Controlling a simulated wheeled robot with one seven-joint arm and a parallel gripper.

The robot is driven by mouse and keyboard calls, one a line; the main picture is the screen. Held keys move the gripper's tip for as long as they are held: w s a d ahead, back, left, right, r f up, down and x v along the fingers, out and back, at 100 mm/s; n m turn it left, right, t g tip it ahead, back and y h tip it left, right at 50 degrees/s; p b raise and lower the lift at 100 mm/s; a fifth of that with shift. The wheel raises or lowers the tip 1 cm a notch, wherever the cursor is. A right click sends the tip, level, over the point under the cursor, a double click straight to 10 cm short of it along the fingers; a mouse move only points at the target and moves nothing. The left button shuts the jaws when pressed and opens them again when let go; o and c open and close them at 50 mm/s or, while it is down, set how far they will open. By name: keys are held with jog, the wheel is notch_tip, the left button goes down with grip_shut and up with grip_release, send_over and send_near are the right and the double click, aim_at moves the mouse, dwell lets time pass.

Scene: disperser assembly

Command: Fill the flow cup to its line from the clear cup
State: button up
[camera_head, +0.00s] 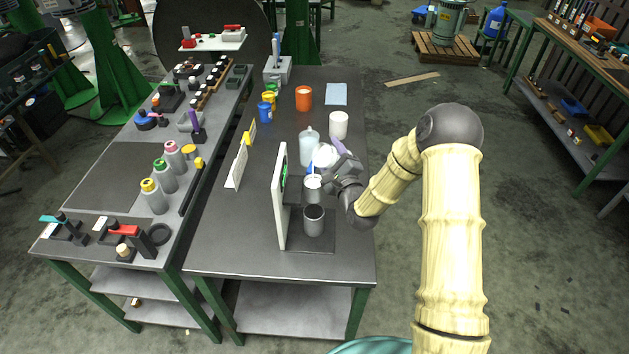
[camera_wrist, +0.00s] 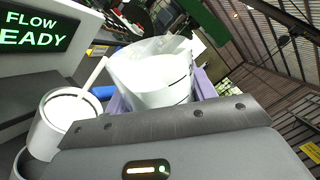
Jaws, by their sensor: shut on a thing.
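My gripper (camera_head: 343,160) is shut on the clear cup (camera_head: 325,155), tilted to the left above the flow cup. In the wrist view, purple fingers flank the clear cup (camera_wrist: 155,82), which holds white liquid. A thin white streak, seemingly a pouring stream, runs from its lip into the flow cup (camera_wrist: 47,135). The flow cup (camera_head: 313,194) is white, upright and held at the stand (camera_head: 280,205). Its fill line and exact level cannot be made out. A grey cup (camera_head: 314,222) stands below it on the stand's base.
The stand's screen (camera_wrist: 35,30) reads "FLOW READY". A translucent bottle (camera_head: 308,150) stands close behind the cups. A white cup (camera_head: 339,125), an orange cup (camera_head: 304,98) and a blue jar (camera_head: 265,112) stand farther back. The front left of the table (camera_head: 235,235) is clear.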

jog(key=shift+w, duration=0.15)
jog(key=shift+d+r, duration=0.15)
jog(key=shift+r, duration=0.05)
jog(key=shift+f+m+b, duration=0.45)
jog(key=shift+f+m, duration=0.25)
jog(key=shift+m, duration=0.4)
jog(key=shift+d+r+m, duration=0.1)
jog(key=shift+r+m, duration=0.2)
jog(key=shift+m, duration=0.1)
jog(key=shift+a, duration=0.2)
jog(key=shift+d, duration=0.2)
jog(key=shift+s+r, duration=0.1)
jog(key=shift+s, duration=0.1)
